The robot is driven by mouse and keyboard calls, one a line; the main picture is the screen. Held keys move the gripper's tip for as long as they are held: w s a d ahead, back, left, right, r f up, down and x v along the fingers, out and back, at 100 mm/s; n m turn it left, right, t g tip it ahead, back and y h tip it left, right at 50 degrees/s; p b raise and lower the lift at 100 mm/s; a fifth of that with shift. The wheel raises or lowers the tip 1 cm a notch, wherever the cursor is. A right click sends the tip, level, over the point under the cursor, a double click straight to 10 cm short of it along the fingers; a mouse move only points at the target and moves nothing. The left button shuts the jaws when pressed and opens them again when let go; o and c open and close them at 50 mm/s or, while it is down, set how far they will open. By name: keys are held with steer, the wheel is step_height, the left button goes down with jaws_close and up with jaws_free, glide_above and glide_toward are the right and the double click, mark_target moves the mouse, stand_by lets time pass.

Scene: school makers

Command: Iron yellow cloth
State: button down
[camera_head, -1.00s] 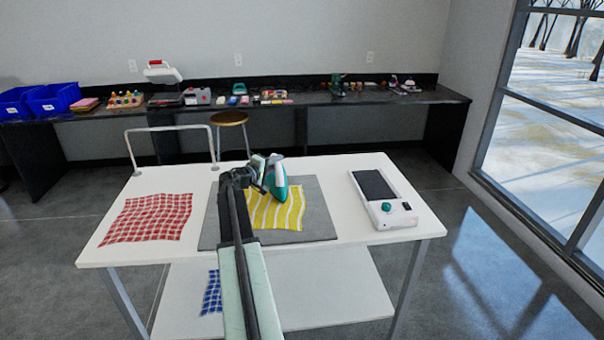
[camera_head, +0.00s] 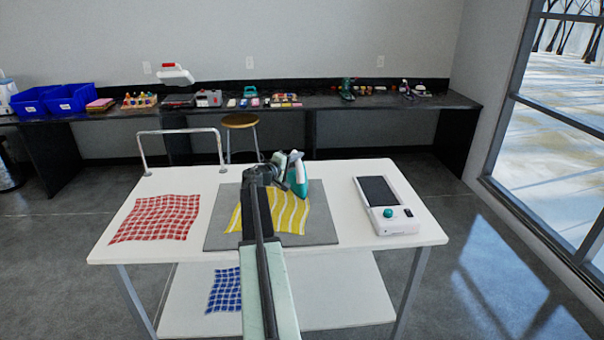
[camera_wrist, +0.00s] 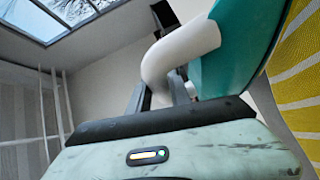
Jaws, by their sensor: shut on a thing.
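The yellow cloth with white wavy stripes (camera_head: 287,215) lies flat on a dark grey mat (camera_head: 222,228) on the white table; my arm hides part of its left side. My gripper (camera_head: 290,168) is shut on the teal and white iron (camera_head: 300,178) at the cloth's far right part. In the wrist view, the iron's white handle (camera_wrist: 180,48) and teal body (camera_wrist: 232,45) fill the upper middle, with the cloth (camera_wrist: 298,75) at the right edge. I cannot tell whether the iron's sole touches the cloth.
A red checked cloth (camera_head: 157,219) lies left of the mat. A white device with a dark plate (camera_head: 392,212) stands right of it. A metal rail (camera_head: 180,131) rises at the table's far left. A blue checked cloth (camera_head: 225,290) lies on the lower shelf. A stool (camera_head: 240,121) stands behind.

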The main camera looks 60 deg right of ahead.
steer(key=shift+r+p, duration=2.3)
steer(key=shift+r, duration=0.35)
steer(key=shift+w, duration=0.1)
